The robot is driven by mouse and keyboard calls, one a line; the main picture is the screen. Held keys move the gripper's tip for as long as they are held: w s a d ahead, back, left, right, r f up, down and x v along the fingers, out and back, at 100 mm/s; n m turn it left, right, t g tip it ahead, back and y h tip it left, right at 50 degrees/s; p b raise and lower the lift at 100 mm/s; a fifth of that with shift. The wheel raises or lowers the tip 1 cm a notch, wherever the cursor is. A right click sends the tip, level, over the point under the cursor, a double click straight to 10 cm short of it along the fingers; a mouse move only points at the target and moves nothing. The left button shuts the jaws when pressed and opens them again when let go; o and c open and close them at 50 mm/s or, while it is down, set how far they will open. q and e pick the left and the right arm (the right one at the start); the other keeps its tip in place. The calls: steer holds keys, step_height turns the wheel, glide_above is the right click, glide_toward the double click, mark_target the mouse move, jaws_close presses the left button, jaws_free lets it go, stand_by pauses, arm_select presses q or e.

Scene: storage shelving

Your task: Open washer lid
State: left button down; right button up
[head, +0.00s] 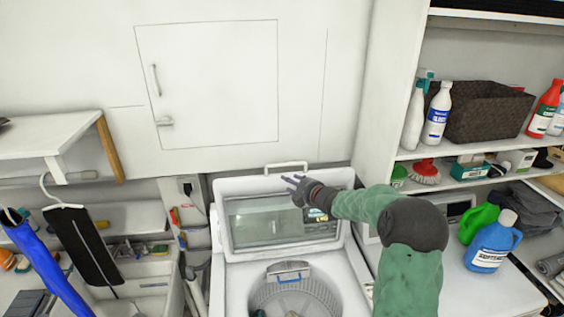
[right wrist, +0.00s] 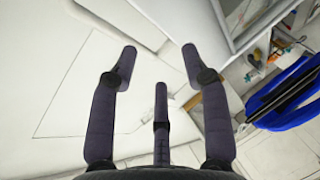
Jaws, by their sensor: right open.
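The washer (head: 234,282) stands in the middle of the head view. Its lid (head: 236,185) is raised and leans back near the wall, with a clear window and a handle (head: 287,165) on its upper edge. The round drum (head: 300,296) shows inside the opening. My right gripper (head: 292,184) is in front of the lid's upper right part, its fingers pointing left; I cannot tell if it touches the lid. In the right wrist view its fingers (right wrist: 158,62) are spread and empty. My left gripper is not in view.
A shelf at right holds a white bottle (head: 437,114), a dark basket (head: 487,112) and other supplies. A blue detergent jug (head: 492,243) stands on the surface right of the washer. A sink (head: 150,270) and a black hanging item (head: 82,246) are at left.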

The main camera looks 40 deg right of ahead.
mark_target(283, 165)
step_height(283, 165, up, 4)
steer(key=d+n, duration=0.2)
steer(key=shift+t, duration=0.3)
steer(key=p+x, duration=0.3)
steer(key=x, duration=0.7)
steer(key=shift+f, duration=0.15)
jaws_close()
